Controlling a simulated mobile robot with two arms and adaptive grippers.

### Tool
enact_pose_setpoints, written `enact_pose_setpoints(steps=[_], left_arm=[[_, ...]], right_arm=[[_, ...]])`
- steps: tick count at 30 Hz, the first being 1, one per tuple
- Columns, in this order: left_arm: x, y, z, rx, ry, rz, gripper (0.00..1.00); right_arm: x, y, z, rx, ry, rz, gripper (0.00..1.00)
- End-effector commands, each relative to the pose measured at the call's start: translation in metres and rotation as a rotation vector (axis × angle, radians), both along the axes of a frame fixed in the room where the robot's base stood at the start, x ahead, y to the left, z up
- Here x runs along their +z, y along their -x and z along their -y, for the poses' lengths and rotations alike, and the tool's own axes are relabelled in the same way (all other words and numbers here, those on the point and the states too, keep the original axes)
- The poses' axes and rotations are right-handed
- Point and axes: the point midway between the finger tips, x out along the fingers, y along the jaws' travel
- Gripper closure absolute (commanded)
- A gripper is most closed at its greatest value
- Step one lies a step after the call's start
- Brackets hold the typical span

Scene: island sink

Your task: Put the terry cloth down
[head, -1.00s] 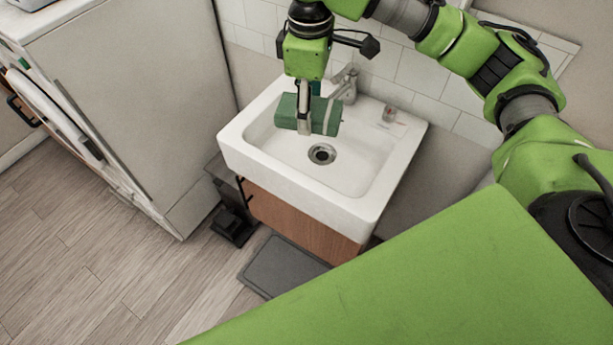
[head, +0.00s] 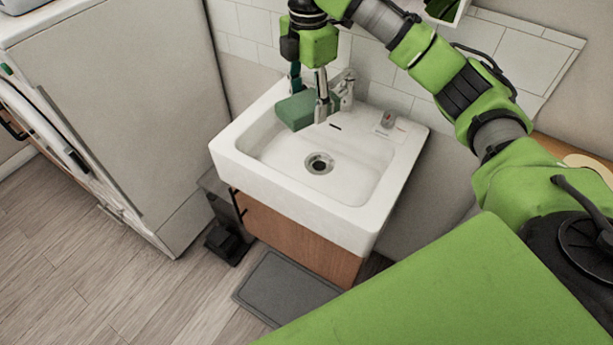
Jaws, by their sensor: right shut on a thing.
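The terry cloth (head: 294,111) is a green folded block. It is in the jaws of my right gripper (head: 320,112), which hangs down from the top of the head view. The gripper is shut on the cloth and holds it over the back left part of the white sink (head: 260,160). One finger shows in front of the cloth, and part of the cloth is hidden. I cannot tell whether the cloth touches the sink's rim. My left gripper is not in view.
A metal faucet (head: 347,88) stands at the sink's back rim, close to the gripper. A small reddish item (head: 389,118) sits on the right back rim. A white appliance (head: 120,110) stands to the left. A grey mat (head: 285,288) lies on the floor. The basin is empty.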

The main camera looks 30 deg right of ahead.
Motion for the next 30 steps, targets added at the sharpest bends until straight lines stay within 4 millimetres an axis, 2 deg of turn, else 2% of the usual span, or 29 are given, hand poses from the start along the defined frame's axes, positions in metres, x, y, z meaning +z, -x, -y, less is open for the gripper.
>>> enact_pose_setpoints(steps=[1,4,15,19,26,30], left_arm=[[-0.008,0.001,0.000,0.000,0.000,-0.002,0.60],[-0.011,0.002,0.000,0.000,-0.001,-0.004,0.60],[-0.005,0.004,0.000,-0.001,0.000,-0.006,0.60],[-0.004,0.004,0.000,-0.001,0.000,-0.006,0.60],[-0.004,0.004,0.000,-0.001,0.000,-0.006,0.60],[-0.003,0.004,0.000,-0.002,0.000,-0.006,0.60]], right_arm=[[-0.021,0.002,-0.001,0.000,-0.002,-0.006,0.66],[-0.046,0.002,-0.001,0.000,-0.001,-0.005,0.66],[-0.141,0.002,0.000,-0.002,0.001,-0.004,0.66],[-0.165,0.001,0.000,-0.003,0.000,-0.002,0.66],[-0.185,0.001,0.000,-0.002,0.001,-0.001,0.66],[-0.210,0.002,0.000,-0.001,0.001,-0.003,0.66]])
